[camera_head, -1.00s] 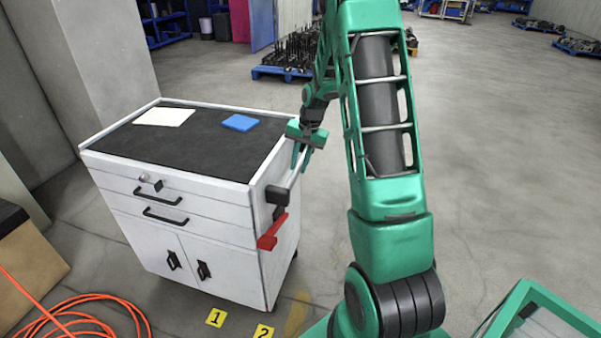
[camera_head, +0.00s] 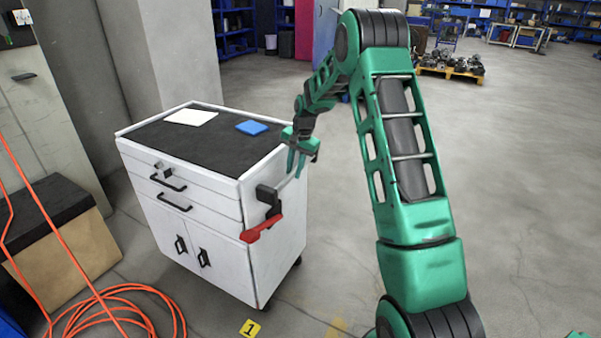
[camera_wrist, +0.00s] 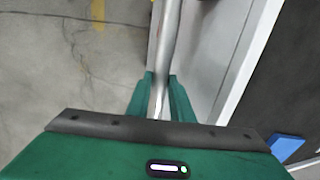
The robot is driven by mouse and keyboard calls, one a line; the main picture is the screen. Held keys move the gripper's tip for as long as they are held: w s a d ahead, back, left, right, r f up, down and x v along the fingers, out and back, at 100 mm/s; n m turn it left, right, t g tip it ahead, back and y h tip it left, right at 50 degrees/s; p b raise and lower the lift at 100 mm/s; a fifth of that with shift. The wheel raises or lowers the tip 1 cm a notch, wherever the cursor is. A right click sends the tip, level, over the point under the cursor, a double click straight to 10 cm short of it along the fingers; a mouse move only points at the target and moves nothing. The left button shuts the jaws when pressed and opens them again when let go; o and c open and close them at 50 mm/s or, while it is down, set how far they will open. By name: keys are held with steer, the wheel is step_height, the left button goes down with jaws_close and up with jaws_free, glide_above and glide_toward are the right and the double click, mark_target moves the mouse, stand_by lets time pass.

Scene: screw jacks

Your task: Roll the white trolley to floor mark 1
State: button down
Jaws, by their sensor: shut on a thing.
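The white trolley (camera_head: 215,215) stands upright on the floor, left of my arm, with drawers and two doors on its front. A metal push handle (camera_wrist: 168,40) runs along its right side. My gripper (camera_head: 297,160) is shut on this handle; in the wrist view the green fingers (camera_wrist: 160,95) lie on either side of the bar. A red lever (camera_head: 261,228) sticks out below the handle. The yellow floor mark 1 (camera_head: 250,328) lies in front of the trolley, near the bottom edge of the head view. The trolley's far wheels are hidden.
An orange hose (camera_head: 110,305) lies coiled on the floor at lower left, beside a cardboard box (camera_head: 70,250). A grey pillar (camera_head: 180,50) stands behind the trolley. A white sheet (camera_head: 191,117) and a blue pad (camera_head: 251,128) lie on its top. Open floor spreads to the right.

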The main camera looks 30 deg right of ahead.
steer(key=shift+w+a+f, duration=0.15)
steer(key=shift+w+a, duration=0.45)
steer(key=shift+w, duration=0.05)
steer(key=shift+d, duration=0.1)
steer(key=c, duration=1.6)
jaws_free()
steer(key=shift+w, duration=0.1)
steer(key=r, duration=0.3)
steer(key=s+r, duration=0.1)
steer(key=r, duration=0.3)
steer(key=d+r, duration=0.1)
steer(key=r, duration=0.2)
steer(key=shift+s+d+r, duration=0.1)
steer(key=shift+s+r, duration=0.2)
